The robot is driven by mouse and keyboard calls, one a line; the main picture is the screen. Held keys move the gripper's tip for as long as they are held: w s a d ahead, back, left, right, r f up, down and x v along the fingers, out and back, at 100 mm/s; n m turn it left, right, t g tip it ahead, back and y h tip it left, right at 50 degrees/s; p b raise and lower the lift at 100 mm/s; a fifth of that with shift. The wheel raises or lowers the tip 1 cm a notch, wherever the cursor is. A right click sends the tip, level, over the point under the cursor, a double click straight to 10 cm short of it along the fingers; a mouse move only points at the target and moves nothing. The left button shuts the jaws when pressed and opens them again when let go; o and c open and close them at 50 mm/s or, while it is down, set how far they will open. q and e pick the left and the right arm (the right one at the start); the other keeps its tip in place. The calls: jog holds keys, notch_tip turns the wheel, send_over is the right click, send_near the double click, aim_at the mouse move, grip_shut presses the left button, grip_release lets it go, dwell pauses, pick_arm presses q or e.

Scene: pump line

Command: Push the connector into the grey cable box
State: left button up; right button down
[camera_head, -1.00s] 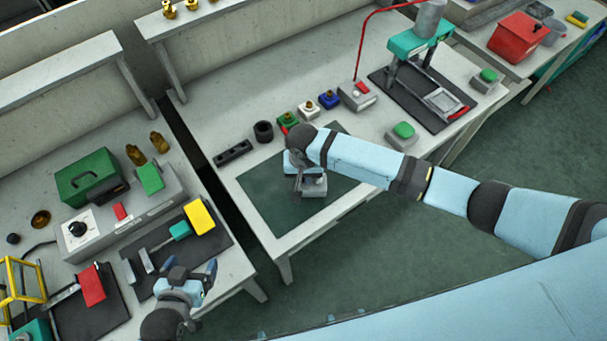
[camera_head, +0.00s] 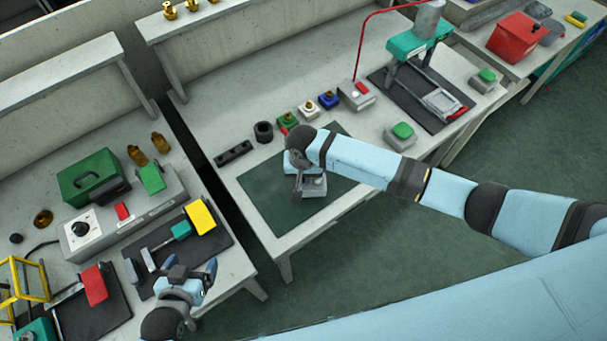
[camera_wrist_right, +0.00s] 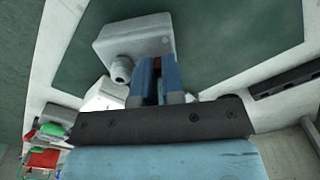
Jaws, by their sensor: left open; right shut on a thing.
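The grey cable box (camera_head: 316,187) sits on the dark green mat of the middle bench. In the right wrist view the cable box (camera_wrist_right: 135,38) shows a round grey gland (camera_wrist_right: 121,69) on its near side. My right gripper (camera_wrist_right: 160,66) has its blue fingers close together at the box's near side, beside the gland. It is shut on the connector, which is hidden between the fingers. In the head view the right wrist hides most of this grip. My left gripper (camera_head: 191,268) is open and empty over the front of the left bench.
A green press (camera_head: 415,42) stands to the right. A yellow block (camera_head: 200,216) lies near my left gripper.

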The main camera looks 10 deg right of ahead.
jog(key=shift+f, duration=0.2)
dwell(0.3)
jog(key=c, duration=1.1)
grip_release()
jog(key=shift+c, duration=0.2)
notch_tip(320, 180, up, 2)
jog(key=p, duration=0.3)
jog(key=shift+r, duration=2)
